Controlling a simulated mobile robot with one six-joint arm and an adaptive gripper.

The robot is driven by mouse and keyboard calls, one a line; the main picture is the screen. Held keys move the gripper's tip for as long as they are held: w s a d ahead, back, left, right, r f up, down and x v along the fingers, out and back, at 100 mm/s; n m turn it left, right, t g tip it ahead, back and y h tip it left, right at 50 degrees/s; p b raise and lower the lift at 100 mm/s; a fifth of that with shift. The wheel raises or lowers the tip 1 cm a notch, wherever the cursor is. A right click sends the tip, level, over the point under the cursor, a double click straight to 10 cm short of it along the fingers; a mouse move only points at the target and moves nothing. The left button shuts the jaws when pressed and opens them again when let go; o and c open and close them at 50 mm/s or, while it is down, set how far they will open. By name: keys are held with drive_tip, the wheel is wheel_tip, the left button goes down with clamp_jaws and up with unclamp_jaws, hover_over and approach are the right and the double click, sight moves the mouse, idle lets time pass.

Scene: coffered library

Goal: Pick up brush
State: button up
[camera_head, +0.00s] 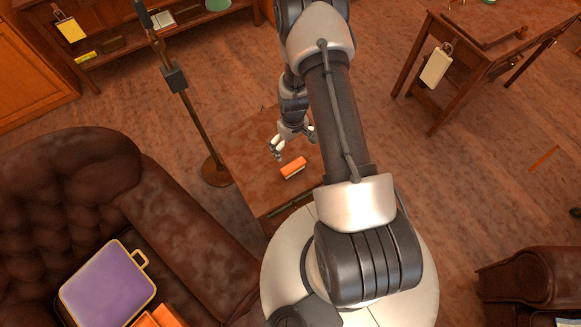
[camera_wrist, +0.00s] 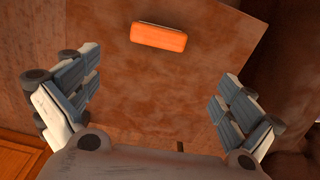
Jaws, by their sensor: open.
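The brush appears to be the small orange block-like object (camera_head: 293,168) lying on a small wooden table (camera_head: 245,178), with a pale strip along one long side. In the wrist view the orange object (camera_wrist: 159,37) lies at the top centre, beyond the fingertips and touching neither finger. My gripper (camera_head: 277,150) is above the table, a little up and left of the orange object in the head view. In the wrist view my gripper (camera_wrist: 160,92) has its two fingers wide apart with only tabletop between them. My arm hides part of the table's right side.
A brown tufted sofa (camera_head: 75,170) with a purple case (camera_head: 108,285) stands left of the table. A lamp pole (camera_head: 196,120) rises close to the table's left edge. A desk (camera_head: 450,90) stands at the upper right. Open floor (camera_head: 470,180) lies to the right.

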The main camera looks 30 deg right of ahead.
drive_tip(key=b, duration=0.3)
approach(294, 165)
drive_tip(key=f, duration=0.5)
drive_tip(key=shift+w+a+f, duration=0.1)
drive_tip(key=shift+a+f, duration=0.15)
wheel_tip(294, 165, down, 5)
drive_tip(key=shift+d+f+b, duration=0.1)
drive_tip(key=shift+d+b, duration=0.05)
drive_tip(key=shift+b, duration=0.7)
drive_tip(key=shift+c, duration=0.5)
drive_tip(key=c, duration=0.7)
